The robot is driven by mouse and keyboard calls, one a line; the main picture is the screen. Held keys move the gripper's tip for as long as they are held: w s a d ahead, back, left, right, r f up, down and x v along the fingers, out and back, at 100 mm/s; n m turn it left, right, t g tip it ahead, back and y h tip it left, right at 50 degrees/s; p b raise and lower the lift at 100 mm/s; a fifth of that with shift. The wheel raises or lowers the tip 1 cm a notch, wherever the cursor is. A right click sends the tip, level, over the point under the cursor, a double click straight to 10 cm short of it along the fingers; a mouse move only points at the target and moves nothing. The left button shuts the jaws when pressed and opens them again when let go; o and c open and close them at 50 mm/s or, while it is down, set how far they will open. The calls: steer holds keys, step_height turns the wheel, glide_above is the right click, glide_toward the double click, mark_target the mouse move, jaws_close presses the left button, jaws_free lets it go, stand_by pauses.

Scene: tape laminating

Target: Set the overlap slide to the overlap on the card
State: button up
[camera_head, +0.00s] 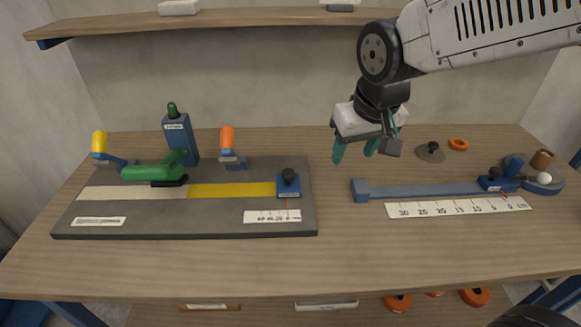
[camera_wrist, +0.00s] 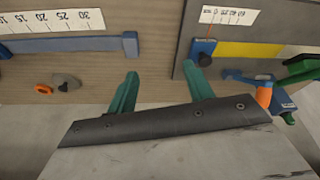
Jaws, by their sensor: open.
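A blue slide with a black knob (camera_head: 288,184) sits at the right end of the yellow strip on the grey board (camera_head: 180,226). A white scale (camera_head: 272,216) with a red pointer mark near its right end lies in front of it. The slide also shows in the wrist view (camera_wrist: 201,48). A small white card (camera_head: 98,222) lies at the board's front left; its print is too small to read. My gripper (camera_head: 355,150) is open and empty, above the table between the board and the long blue rail. Its green fingers (camera_wrist: 160,82) are apart in the wrist view.
A blue rail (camera_head: 425,190) with a cm ruler (camera_head: 460,206) and a second knobbed slide (camera_head: 494,180) lies at right. A blue post (camera_head: 180,140) rises behind. The table front is clear.

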steer(key=n+y, duration=0.1)
glide_toward(288, 172)
steer(key=shift+t, duration=0.5)
steer(key=x, duration=0.8)
steer(key=shift+s+f, duration=0.25)
steer(key=shift+f, duration=0.15)
